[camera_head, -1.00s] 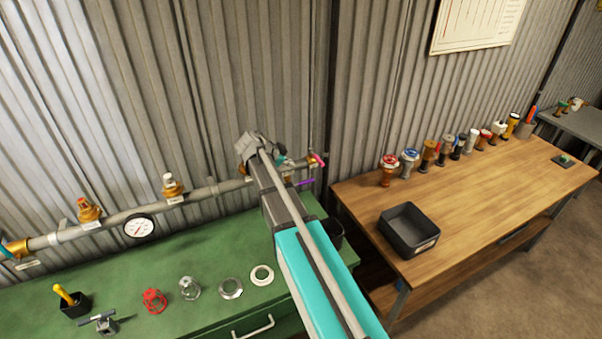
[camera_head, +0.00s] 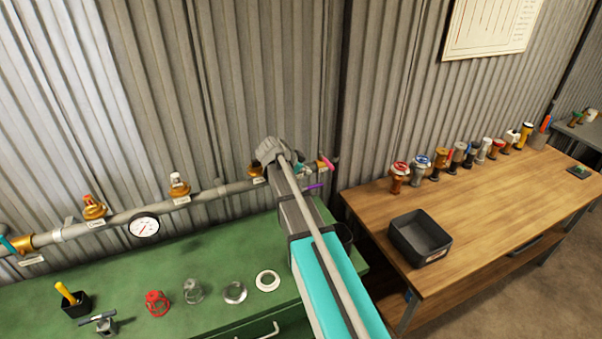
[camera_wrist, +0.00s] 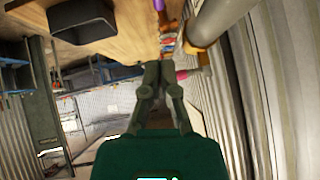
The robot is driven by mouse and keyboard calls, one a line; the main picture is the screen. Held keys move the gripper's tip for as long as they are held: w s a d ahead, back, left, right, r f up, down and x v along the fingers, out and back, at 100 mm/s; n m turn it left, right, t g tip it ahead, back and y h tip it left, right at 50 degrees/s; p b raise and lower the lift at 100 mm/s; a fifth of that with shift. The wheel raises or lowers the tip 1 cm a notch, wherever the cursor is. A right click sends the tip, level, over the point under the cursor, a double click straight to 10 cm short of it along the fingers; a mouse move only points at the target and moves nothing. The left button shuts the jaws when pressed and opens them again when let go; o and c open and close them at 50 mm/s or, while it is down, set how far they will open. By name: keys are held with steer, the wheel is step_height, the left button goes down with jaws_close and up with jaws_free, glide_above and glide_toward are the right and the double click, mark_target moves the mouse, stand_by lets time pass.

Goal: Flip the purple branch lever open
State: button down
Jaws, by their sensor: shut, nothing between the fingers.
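The purple lever (camera_head: 315,186) sticks out near the right end of the grey pipe, just right of my arm in the head view. In the wrist view a small purple piece (camera_wrist: 159,5) shows at the top edge, beyond my fingers. My gripper (camera_wrist: 158,68) is shut and empty, with its fingers together; it looks apart from the purple piece. A pink handle (camera_wrist: 187,74) lies just right of the fingertips, and it also shows at the pipe end in the head view (camera_head: 327,162). My arm hides the gripper and part of the pipe in the head view.
The pipe (camera_head: 207,195) runs along the corrugated wall with brass valves and a gauge (camera_head: 144,226). A green bench (camera_head: 215,255) below carries loose fittings. A wooden table (camera_head: 480,220) at right holds a black bin (camera_head: 420,240) and several valves.

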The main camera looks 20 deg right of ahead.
mark_target(314, 186)
steer(key=shift+w+d+f+b, duration=0.25)
steer(key=shift+d+f+b, duration=0.35)
steer(key=shift+f+b, duration=0.6)
steer(key=shift+w+d+f+b, duration=0.3)
steer(key=shift+d+f+b, duration=0.25)
steer(key=shift+f+b, duration=0.65)
steer(key=shift+w+d+f+b, duration=0.25)
steer(key=shift+d+f+b, duration=0.35)
steer(key=shift+f+b, duration=0.6)
steer(key=shift+d+f, duration=0.1)
steer(key=shift+f, duration=0.25)
